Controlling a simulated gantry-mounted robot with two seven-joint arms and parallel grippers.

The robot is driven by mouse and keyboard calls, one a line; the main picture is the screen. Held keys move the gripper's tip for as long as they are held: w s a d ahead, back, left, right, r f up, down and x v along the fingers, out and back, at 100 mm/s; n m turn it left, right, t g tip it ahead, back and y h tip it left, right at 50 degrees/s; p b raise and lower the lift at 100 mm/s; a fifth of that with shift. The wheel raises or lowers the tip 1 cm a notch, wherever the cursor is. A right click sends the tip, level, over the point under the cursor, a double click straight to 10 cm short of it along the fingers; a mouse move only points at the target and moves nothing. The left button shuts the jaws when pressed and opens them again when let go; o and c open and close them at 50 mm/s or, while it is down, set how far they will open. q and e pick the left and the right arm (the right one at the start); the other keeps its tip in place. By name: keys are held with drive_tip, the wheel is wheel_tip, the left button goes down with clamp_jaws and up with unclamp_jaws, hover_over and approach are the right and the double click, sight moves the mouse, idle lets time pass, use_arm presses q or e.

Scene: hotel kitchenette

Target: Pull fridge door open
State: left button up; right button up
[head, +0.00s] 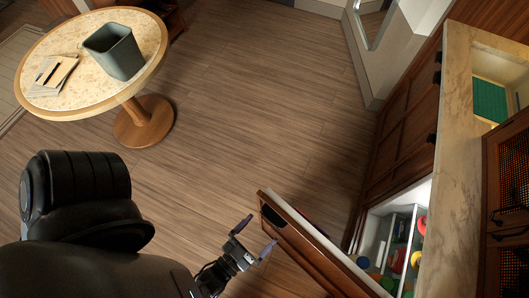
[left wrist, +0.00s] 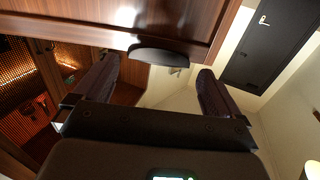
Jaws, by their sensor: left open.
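The wooden fridge door (head: 312,246) stands well open, swung out from the counter front. The lit white fridge interior (head: 397,238) shows behind it, with colourful items on its shelves. A dark handle (head: 272,217) is on the door's outer face near its free edge. My left gripper (head: 256,237) is open and empty in front of that face, close to the handle. In the left wrist view the dark handle (left wrist: 158,57) lies just beyond and between the spread fingers of the gripper (left wrist: 157,70), with no grip on it. My right gripper is not in view.
A marble counter (head: 462,150) with a green item (head: 489,100) runs along the right above wooden cabinets (head: 405,125). A round table (head: 70,100) with a grey bin (head: 114,52) and papers stands at upper left. The wooden floor (head: 255,90) between is clear.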

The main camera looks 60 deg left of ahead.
use_arm(q)
drive_tip(key=v, duration=0.7)
drive_tip(key=shift+s, duration=0.15)
